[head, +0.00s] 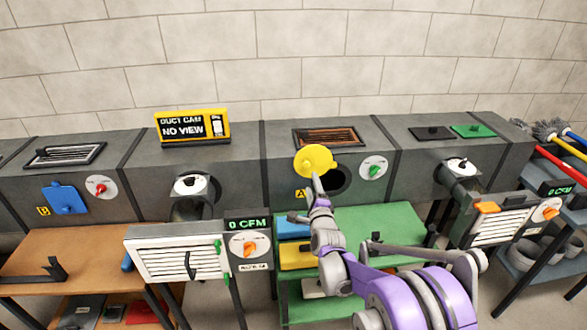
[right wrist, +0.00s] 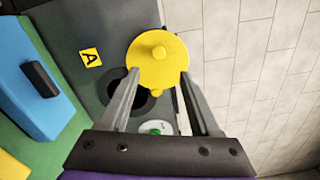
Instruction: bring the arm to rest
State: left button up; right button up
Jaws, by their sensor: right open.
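My right gripper (head: 317,186) is at the front of the duct section marked A, and its jaws are open. In the right wrist view the two fingers (right wrist: 159,76) stand apart, with the round yellow cover (right wrist: 172,68) and its knob showing between and beyond their tips. In the head view the yellow cover (head: 315,158) sits above and left of a dark round opening (head: 337,180), which is largely uncovered. Whether a finger touches the cover I cannot tell. My left gripper is not in view.
A green table (head: 395,222) with blue and yellow boxes stands below the opening. A meter box (head: 249,245) with a white louvred grille is at left, another grille (head: 500,226) at right. A duct cam display (head: 192,126) sits on the duct.

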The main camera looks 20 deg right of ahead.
jog(key=s+a+r+n+g+y+p, duration=0.1)
jog(key=s+a+n+g+y, duration=0.15)
jog(key=s+a+n, duration=0.45)
jog(key=s+a+r+n+g+y+p, duration=0.1)
jog(key=s+a+n+g+y, duration=0.2)
jog(key=s+n, duration=0.5)
jog(key=s+a+f+n+g, duration=0.1)
jog(key=s+f+n+g, duration=0.1)
jog(key=s, duration=0.6)
jog(key=s+a+f+n+g+p, duration=0.1)
jog(key=s+n, duration=0.3)
jog(key=s, duration=0.4)
jog(key=s+a+f+n+g+h+p, duration=0.1)
jog(key=s+f+n+g, duration=0.1)
jog(key=s, duration=0.7)
jog(key=shift+a+f+n+g, duration=0.4)
jog(key=shift+f+g, duration=0.1)
jog(key=shift+g, duration=0.25)
